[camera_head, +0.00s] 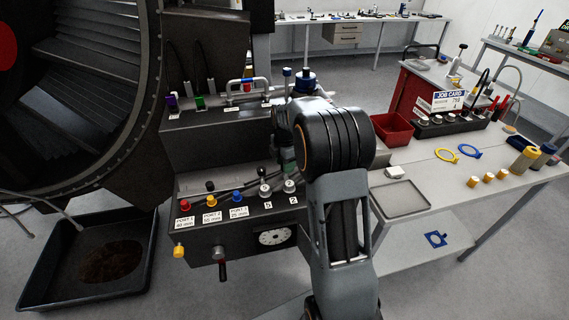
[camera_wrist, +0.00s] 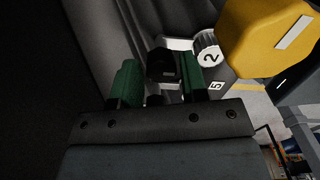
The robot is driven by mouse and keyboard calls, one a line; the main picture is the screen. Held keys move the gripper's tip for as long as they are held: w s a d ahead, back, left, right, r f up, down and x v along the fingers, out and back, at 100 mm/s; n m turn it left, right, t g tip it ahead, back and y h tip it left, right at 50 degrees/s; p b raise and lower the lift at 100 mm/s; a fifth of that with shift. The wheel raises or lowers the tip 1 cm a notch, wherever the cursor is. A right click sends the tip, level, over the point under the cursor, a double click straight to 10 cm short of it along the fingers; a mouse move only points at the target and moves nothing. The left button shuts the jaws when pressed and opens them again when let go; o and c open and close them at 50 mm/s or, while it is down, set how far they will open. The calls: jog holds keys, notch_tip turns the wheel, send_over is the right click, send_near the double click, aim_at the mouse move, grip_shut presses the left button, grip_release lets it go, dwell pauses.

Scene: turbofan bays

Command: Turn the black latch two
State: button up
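In the wrist view, a black latch-like piece (camera_wrist: 162,66) sits between the two green fingers of my gripper (camera_wrist: 160,78). The fingers stand apart, one on each side of it, with a thin gap at the left finger; contact on the right is unclear. A pale round knob marked 2 (camera_wrist: 208,50) is just right of the right finger. In the head view, my gripper is mostly hidden behind my arm, above the dark panel (camera_head: 190,191). A black lever (camera_head: 263,174) stands near two silver knobs (camera_head: 290,186) there, labelled 5 and 2.
A yellow block (camera_wrist: 268,38) is close at the wrist view's upper right. A large turbofan (camera_head: 80,90) and black drip tray (camera_head: 90,265) are left. A workbench (camera_head: 480,205) with a red bin (camera_head: 391,128) is right.

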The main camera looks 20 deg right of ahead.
jog(key=shift+o, duration=1.3)
notch_tip(320, 180, up, 14)
jog(key=b, duration=0.1)
jog(key=shift+f, duration=0.15)
